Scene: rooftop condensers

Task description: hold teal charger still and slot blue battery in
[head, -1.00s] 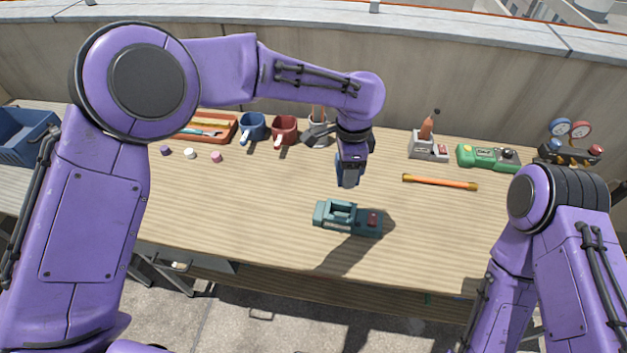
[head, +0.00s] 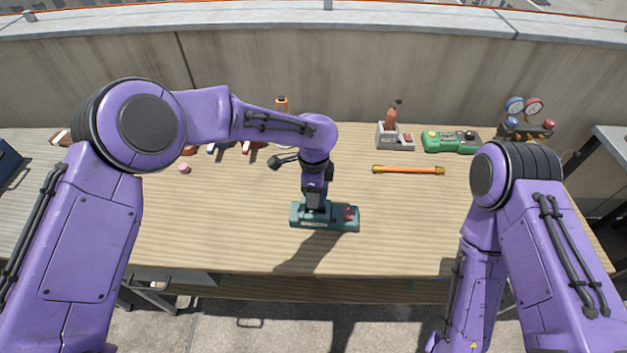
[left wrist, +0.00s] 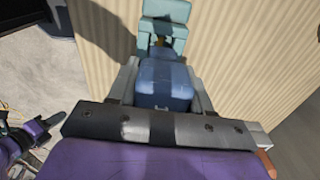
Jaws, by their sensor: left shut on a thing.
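The teal charger (head: 333,224) lies on the wooden table near its front edge, with a dark red part on its right end. My left gripper (head: 314,203) points down directly over the charger's left part. In the left wrist view it is shut on the blue battery (left wrist: 165,82), with a finger on each side. The teal charger (left wrist: 165,35) shows just beyond the battery there. I cannot tell whether the battery is in the slot or just above it. My right arm hangs at the right of the head view. A purple and black part of mine shows at the wrist view's left edge; its jaw state is unclear.
An orange rod (head: 408,170) lies right of the charger. Behind it are a grey holder (head: 395,137), a green device (head: 450,141) and gauges (head: 524,108). A pink cap (head: 183,168) lies at left. The table around the charger is clear.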

